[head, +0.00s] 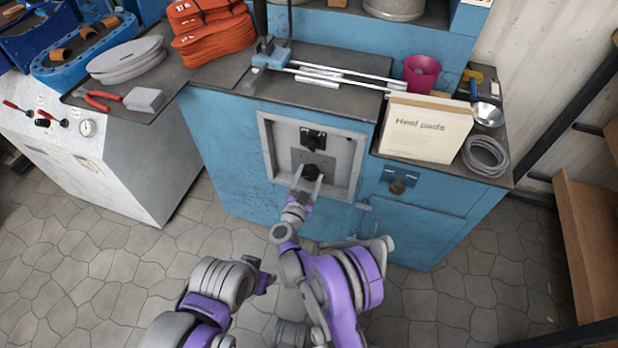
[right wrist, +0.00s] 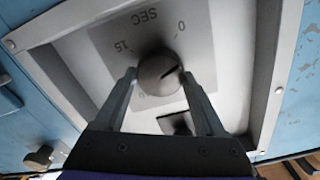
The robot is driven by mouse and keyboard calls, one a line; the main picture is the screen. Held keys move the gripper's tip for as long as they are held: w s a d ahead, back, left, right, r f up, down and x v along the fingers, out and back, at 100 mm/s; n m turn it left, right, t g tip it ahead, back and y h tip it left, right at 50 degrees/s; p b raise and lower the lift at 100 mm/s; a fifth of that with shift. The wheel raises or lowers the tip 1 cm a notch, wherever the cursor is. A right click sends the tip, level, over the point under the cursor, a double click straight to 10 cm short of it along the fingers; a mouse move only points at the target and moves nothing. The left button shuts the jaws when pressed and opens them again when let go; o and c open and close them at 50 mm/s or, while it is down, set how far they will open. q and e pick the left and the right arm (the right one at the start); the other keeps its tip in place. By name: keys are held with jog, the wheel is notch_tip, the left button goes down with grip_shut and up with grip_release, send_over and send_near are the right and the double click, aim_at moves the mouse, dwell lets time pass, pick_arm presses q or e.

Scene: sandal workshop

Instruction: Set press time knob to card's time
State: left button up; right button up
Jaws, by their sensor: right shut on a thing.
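The press time knob (head: 311,172) is dark and round, on a grey plate in the recessed panel (head: 350,160) of the blue cabinet. In the right wrist view the knob (right wrist: 158,75) has a dark line pointing up and right. Around it, upside down, are the marks "0", "SEC" and "15"; a lower mark is partly hidden. My right gripper (head: 308,183) is shut on the knob, with one finger at each side in the wrist view (right wrist: 159,76). My left gripper (head: 264,284) is low over the floor, its jaws unclear. I cannot make out a time card.
A dark square fitting (head: 313,139) sits above the knob. A "Heel pads" box (head: 425,128), a pink cup (head: 421,73) and a wire coil (head: 486,156) stand on the cabinet top. A white cabinet (head: 90,150) stands at left. The tiled floor in front is clear.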

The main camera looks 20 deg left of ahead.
jog(key=m+b, duration=0.1)
jog(key=m, duration=0.2)
jog(key=shift+d+f+m, duration=0.1)
jog(key=shift+f+m, duration=0.05)
jog(key=shift+m, duration=0.25)
jog(key=m, duration=0.3)
jog(key=shift+m+b, duration=0.3)
jog(key=m, duration=0.3)
jog(key=shift+f+m, duration=0.1)
jog(key=shift+m, duration=0.2)
jog(key=m, duration=0.4)
jog(key=shift+f+m+b, duration=0.1)
jog(key=shift+m+b, duration=0.2)
jog(key=shift+b, duration=0.1)
jog(key=m, duration=0.3)
jog(key=shift+f+m, duration=0.1)
jog(key=shift+m, duration=0.2)
jog(key=m, duration=0.4)
jog(key=shift+f+m+b, duration=0.1)
jog(key=shift+m+b, duration=0.2)
jog(key=m, duration=0.3)
jog(key=shift+m, duration=0.3)
jog(key=shift+a+m, duration=0.2)
jog(key=shift+m, duration=1.6)
jog(key=shift+b, duration=0.3)
